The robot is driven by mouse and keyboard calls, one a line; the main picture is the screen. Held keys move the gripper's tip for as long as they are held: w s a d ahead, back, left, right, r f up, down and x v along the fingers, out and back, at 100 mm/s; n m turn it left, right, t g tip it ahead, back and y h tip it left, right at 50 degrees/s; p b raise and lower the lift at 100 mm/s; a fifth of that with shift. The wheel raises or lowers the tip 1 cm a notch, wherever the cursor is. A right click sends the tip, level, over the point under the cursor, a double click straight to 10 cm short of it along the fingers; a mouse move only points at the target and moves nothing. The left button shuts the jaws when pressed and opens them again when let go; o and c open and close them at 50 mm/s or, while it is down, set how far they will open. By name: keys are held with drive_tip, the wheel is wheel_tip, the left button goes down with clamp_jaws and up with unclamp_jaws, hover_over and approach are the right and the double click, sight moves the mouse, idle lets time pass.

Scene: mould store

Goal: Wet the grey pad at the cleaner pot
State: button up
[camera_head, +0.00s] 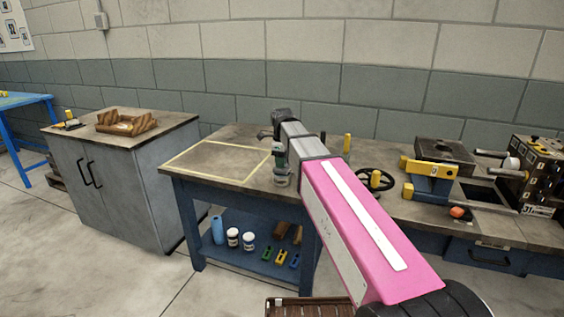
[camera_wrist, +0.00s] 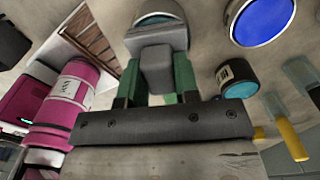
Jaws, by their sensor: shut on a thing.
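My gripper (camera_wrist: 156,98) is shut on the grey pad (camera_wrist: 155,65); its green fingers stand on either side of the narrow grey grip, and the wider grey part is beyond them. In the wrist view a round pot (camera_wrist: 160,17) shows just past the pad, partly hidden by it. Whether the pad touches this pot, I cannot tell. In the head view my gripper (camera_head: 281,161) points down over the bench, at the right edge of a yellow-outlined area. No label shows which pot holds the cleaner.
The wrist view also shows a blue-topped pot (camera_wrist: 262,20), a teal-topped pot (camera_wrist: 238,78) and a yellow-handled tool (camera_wrist: 292,138). The yellow-outlined area (camera_head: 215,160) is bare. A handwheel (camera_head: 374,180) and a yellow-and-blue clamp (camera_head: 430,180) stand right of my arm. A cabinet (camera_head: 120,185) stands left.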

drive_tip(key=shift+f, duration=0.5)
idle(1.2)
drive_tip(key=shift+r, duration=0.1)
drive_tip(key=shift+r, duration=3.45)
drive_tip(key=shift+s+d+f+n, duration=0.2)
drive_tip(key=shift+d+n, duration=0.3)
drive_tip(key=shift+d, duration=0.1)
drive_tip(key=s+d+f+n, duration=0.1)
drive_tip(key=d+n, duration=0.2)
drive_tip(key=s+d+f+n, duration=0.1)
drive_tip(key=d+n, duration=0.2)
drive_tip(key=s+d+n, duration=0.1)
drive_tip(key=d+n, duration=0.1)
drive_tip(key=n, duration=0.1)
drive_tip(key=shift+d+f, duration=0.4)
drive_tip(key=shift+s+d+f+n, duration=0.5)
drive_tip(key=shift+s+d+n, duration=0.3)
drive_tip(key=shift+d+n, duration=0.95)
drive_tip(key=shift+s+d+f+n, duration=0.45)
drive_tip(key=shift+s+d+n, duration=0.65)
drive_tip(key=shift+n, duration=1.15)
drive_tip(key=shift+s+d+f+n, duration=0.55)
drive_tip(key=shift+d+n, duration=1.15)
drive_tip(key=shift+n, duration=0.3)
